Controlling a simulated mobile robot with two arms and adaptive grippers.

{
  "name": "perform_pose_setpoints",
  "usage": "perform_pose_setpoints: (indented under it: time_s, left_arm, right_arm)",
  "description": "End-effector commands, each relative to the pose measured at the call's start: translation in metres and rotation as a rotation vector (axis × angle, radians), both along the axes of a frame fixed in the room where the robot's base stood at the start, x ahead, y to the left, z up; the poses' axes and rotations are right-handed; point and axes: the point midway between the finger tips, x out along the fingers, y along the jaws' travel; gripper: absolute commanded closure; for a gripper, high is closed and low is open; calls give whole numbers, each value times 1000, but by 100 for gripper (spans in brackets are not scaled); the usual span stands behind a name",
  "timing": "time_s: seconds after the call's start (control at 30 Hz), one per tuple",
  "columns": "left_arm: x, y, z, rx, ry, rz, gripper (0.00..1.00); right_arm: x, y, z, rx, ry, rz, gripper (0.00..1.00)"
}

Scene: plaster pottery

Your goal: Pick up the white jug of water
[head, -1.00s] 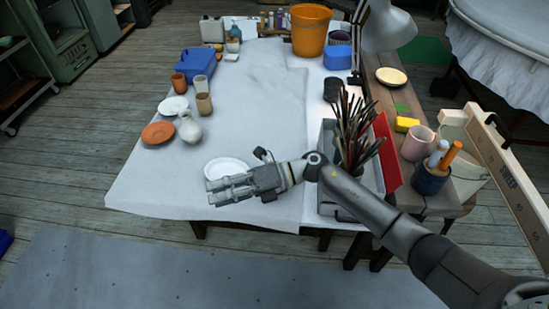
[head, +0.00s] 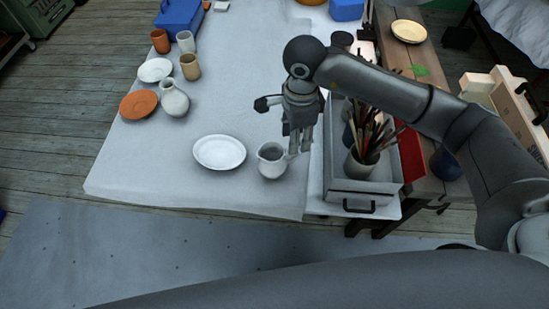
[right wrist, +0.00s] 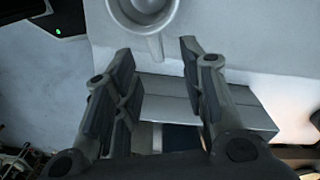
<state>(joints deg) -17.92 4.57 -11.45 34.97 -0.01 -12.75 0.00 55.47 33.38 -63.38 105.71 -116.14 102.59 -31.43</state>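A small white jug (head: 272,162) stands upright on the white-covered table near its front edge. Its spout faces left and its handle is on the right, beside my right gripper (head: 300,143). In the right wrist view the jug (right wrist: 145,12) is at the top edge, partly cut off, with its handle pointing down towards the gap between the fingers. My right gripper (right wrist: 155,58) is open, its fingers spread to either side of the handle's line, with nothing gripped. The jug's contents cannot be made out. My left gripper is not in view.
A white plate (head: 219,152) lies just left of the jug. A grey tray (head: 350,187) with a brush pot (head: 360,165) is close on the right. The table's middle is clear.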

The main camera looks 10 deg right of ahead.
Motion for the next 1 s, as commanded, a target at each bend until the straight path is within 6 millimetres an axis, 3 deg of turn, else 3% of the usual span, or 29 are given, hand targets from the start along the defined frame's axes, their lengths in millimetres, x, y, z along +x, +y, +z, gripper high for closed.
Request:
perform_pose_setpoints:
  time_s: [0.43, 0.7, 1.0]
  left_arm:
    - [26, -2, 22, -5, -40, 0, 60]
    - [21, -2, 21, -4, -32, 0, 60]
    - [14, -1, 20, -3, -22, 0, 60]
  right_arm:
    - [-5, -1, -51, 2, 3, -1, 62]
    - [-4, -1, -56, 2, 0, -1, 62]
    - [-4, -1, -55, 2, 0, -1, 98]
